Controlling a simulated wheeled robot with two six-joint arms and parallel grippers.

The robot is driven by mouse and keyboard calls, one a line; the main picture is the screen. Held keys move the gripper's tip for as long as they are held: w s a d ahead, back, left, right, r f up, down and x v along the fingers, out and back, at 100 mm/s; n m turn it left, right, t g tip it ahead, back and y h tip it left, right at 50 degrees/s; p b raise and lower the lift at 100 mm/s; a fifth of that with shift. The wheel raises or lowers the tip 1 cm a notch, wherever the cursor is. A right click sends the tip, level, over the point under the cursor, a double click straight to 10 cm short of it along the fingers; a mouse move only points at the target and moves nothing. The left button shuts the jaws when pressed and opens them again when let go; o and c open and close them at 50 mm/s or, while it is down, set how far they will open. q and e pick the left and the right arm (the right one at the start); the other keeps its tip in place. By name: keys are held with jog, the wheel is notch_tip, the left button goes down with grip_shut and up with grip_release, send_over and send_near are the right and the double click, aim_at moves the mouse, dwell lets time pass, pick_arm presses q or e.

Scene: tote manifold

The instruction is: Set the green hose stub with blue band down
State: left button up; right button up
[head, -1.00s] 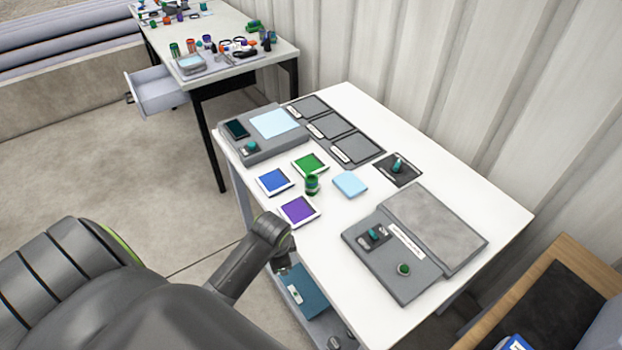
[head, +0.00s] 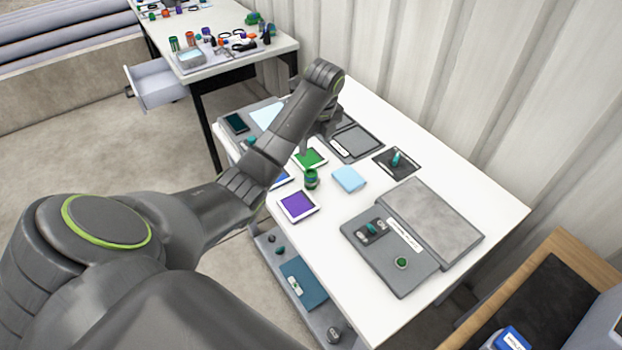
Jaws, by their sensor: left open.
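A short green hose stub (head: 311,178) stands upright on the white table, beside the near corner of the green-faced square (head: 311,158). A blue band on it is too small to make out. My left arm reaches over the table from the left, and its wrist bends down behind the stub. My left gripper (head: 308,146) is open, small and partly hidden by my own arm. It is above the far side of the green square, apart from the stub. My right gripper is not in view.
Purple (head: 297,205) and blue (head: 284,178) squares, a light-blue block (head: 349,179), a black pad (head: 397,162) with a teal piece and a grey fixture (head: 390,256) share the white table (head: 480,195). A cluttered second table (head: 225,63) stands behind.

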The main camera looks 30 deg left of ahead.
pick_arm(q)
jog(key=r, duration=0.1)
jog(key=b, duration=0.6)
send_near(311, 172)
jog(key=shift+m, duration=0.4)
jog(key=f, duration=0.3)
jog(key=f+p, duration=0.1)
jog(key=shift+w+a+f, duration=0.15)
jog(key=shift+a+f, duration=0.15)
jog(key=shift+w+a+f+p, duration=0.1)
jog(key=shift+a+f+p, duration=0.05)
jog(key=shift+f, duration=0.85)
jog(key=shift+a+f+p, duration=0.15)
jog(key=shift+f, duration=0.9)
jog(key=shift+w+a+f+p, duration=0.1)
jog(key=shift+a+f+p, duration=0.05)
jog(key=shift+f, duration=0.85)
jog(key=shift+c, duration=0.2)
jog(key=shift+r, duration=0.1)
jog(key=c, duration=1.1)
